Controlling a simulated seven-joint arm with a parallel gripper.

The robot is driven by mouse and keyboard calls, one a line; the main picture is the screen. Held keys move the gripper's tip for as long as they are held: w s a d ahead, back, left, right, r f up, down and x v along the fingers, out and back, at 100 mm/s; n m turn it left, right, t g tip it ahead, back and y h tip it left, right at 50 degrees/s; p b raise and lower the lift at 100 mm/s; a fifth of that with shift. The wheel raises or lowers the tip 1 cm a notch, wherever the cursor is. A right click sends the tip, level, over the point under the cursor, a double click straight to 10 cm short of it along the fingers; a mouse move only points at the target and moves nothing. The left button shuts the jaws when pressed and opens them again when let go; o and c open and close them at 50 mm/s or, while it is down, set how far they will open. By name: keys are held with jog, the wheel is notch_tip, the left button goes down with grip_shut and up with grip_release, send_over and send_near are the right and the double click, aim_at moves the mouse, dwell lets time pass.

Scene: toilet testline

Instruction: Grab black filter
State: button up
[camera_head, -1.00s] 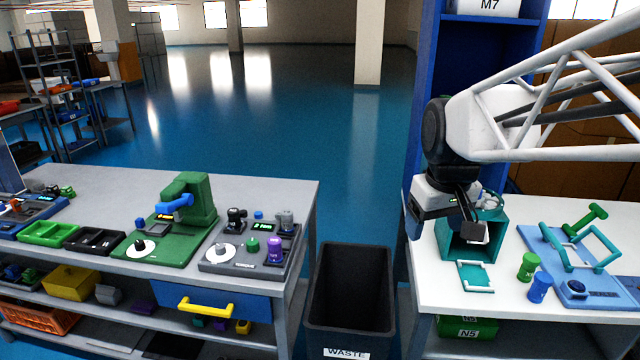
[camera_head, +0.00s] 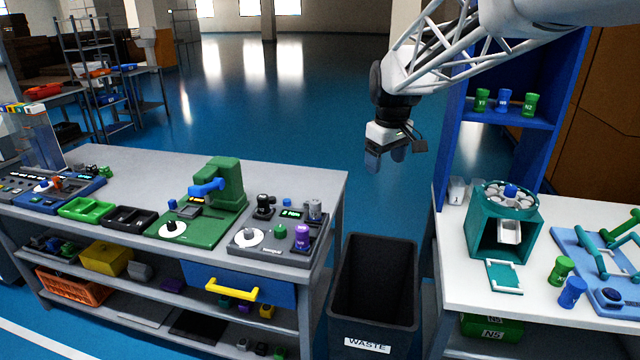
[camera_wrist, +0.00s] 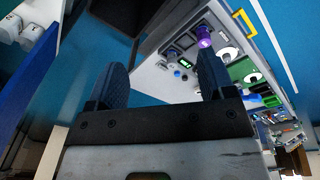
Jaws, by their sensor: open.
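My gripper (camera_head: 385,158) hangs above and behind the waste bin, in the gap between the two tables. Its two dark fingers stand apart with nothing between them, as the wrist view (camera_wrist: 162,62) also shows. No thing is clearly marked as the black filter. A small black part (camera_head: 264,206) stands on the grey station (camera_head: 250,243) on the left table, well left of my gripper. The same station appears beyond the fingers in the wrist view (camera_wrist: 178,52), upper right, with a purple cylinder (camera_wrist: 204,37).
The waste bin (camera_head: 373,340) stands between the left table (camera_head: 325,185) and the white table (camera_head: 455,290). A green machine (camera_head: 222,190) and black tray (camera_head: 130,219) are on the left table. A teal box (camera_head: 478,215) stands on the white table beside the blue shelf (camera_head: 530,150).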

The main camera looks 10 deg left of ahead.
jog(key=w+a+f+n, duration=0.2)
jog(key=w+a+f, duration=0.1)
jog(key=w+a, duration=0.55)
jog(key=n+g, duration=0.1)
jog(key=n, duration=0.7)
send_over(263, 196)
notch_tip(263, 196, down, 20)
jog(key=shift+s+d+f, duration=0.15)
jog(key=shift+f, duration=0.05)
jog(key=shift+a+f, duration=0.25)
jog(key=shift+a, duration=0.1)
jog(key=shift+f, duration=1.3)
jog(key=shift+d+f, duration=0.2)
jog(key=shift+f, duration=2.4)
